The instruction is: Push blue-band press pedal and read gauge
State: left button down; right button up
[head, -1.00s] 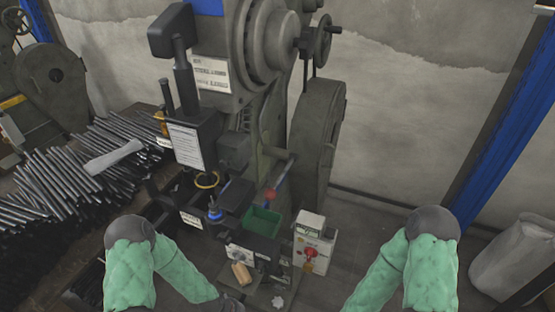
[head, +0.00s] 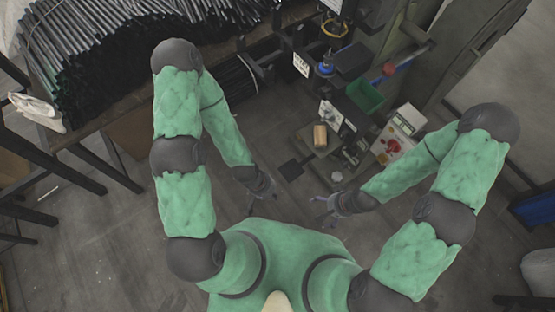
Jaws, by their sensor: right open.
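The press (head: 352,58) stands at the top right of centre, with a small blue fitting on its front; its upper part is cut off by the frame. A dark flat plate (head: 291,170) lies low in front of it, and a tan block (head: 319,136) sits at its lower front. I cannot tell which of these is the pedal. No readable gauge face shows. My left gripper (head: 267,188) hangs just left of the dark plate; its jaws are too small to read. My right gripper (head: 324,203) is open, below and right of the plate. Neither visibly touches anything.
A white control box (head: 399,130) with a red button and a green bin (head: 364,96) stand by the press. A table with many dark rods (head: 110,50) fills the upper left. Bare floor (head: 110,235) lies at the lower left.

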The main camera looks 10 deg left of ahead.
aim_at(290, 171)
jog(key=u, duration=0.15)
jog(key=i+j, duration=0.1)
jog(key=j, duration=0.25)
jog(key=i+j+u, duration=0.1)
jog(key=j, duration=0.2)
jog(key=i+j, duration=0.1)
jog(key=j, duration=0.25)
jog(key=i+j, duration=0.1)
jog(key=j, duration=0.2)
jog(key=u, duration=0.05)
